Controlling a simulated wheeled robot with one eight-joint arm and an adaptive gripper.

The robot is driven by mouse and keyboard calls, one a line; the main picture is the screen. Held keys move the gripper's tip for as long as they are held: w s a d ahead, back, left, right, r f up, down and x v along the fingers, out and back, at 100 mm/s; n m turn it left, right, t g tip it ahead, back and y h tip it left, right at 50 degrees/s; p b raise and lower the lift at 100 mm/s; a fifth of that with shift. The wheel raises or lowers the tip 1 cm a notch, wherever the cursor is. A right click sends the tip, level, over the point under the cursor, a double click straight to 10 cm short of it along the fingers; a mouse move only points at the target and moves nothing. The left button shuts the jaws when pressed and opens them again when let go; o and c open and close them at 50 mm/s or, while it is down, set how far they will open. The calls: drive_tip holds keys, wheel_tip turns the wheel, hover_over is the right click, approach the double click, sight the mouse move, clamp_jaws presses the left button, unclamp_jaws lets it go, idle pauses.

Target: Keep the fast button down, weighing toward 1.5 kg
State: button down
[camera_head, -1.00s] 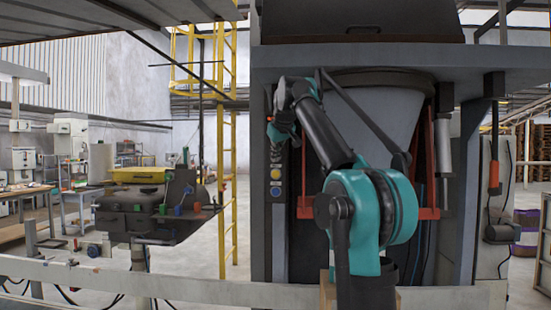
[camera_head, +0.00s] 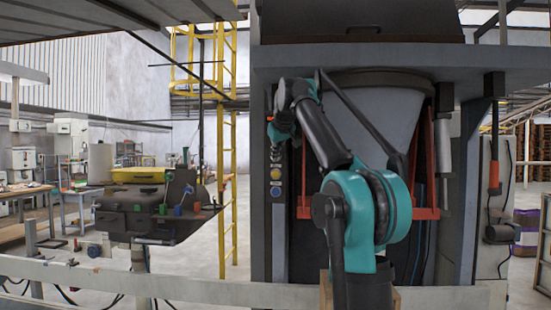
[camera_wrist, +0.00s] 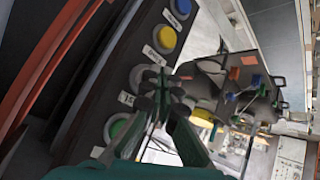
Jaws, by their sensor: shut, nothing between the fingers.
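A dark control panel carries a column of round buttons. The wrist view shows a blue button (camera_wrist: 179,8), a yellow button (camera_wrist: 164,40), a pale button (camera_wrist: 139,78) and a green button (camera_wrist: 117,127), with small labels too blurred to read. My gripper (camera_wrist: 157,78) is shut and empty, its fingertips just beside the pale button; I cannot tell whether they touch or press it. Which button is the fast one is not readable. In the head view the yellow button (camera_head: 275,174) and blue button (camera_head: 275,191) show below my wrist, which hides the fingertips. No weight readout is legible.
The pale hopper (camera_head: 372,115) with red brackets (camera_head: 428,213) stands right of the panel. A pale rail (camera_head: 180,287) crosses in front. A dark bench unit (camera_head: 145,215) and a yellow ladder (camera_head: 229,190) stand to the left.

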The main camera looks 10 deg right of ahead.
drive_tip(key=shift+w+d, duration=0.1)
drive_tip(key=shift+w, duration=0.35)
idle(1.4)
drive_tip(key=shift+s, duration=0.2)
drive_tip(key=shift+s+a, duration=0.2)
drive_tip(key=shift+s, duration=0.6)
drive_tip(key=shift+s+a, duration=0.2)
drive_tip(key=shift+s, duration=0.6)
drive_tip(key=shift+s+a, duration=0.15)
drive_tip(key=shift+s, duration=0.6)
drive_tip(key=shift+s+a, duration=0.2)
drive_tip(key=shift+s, duration=0.6)
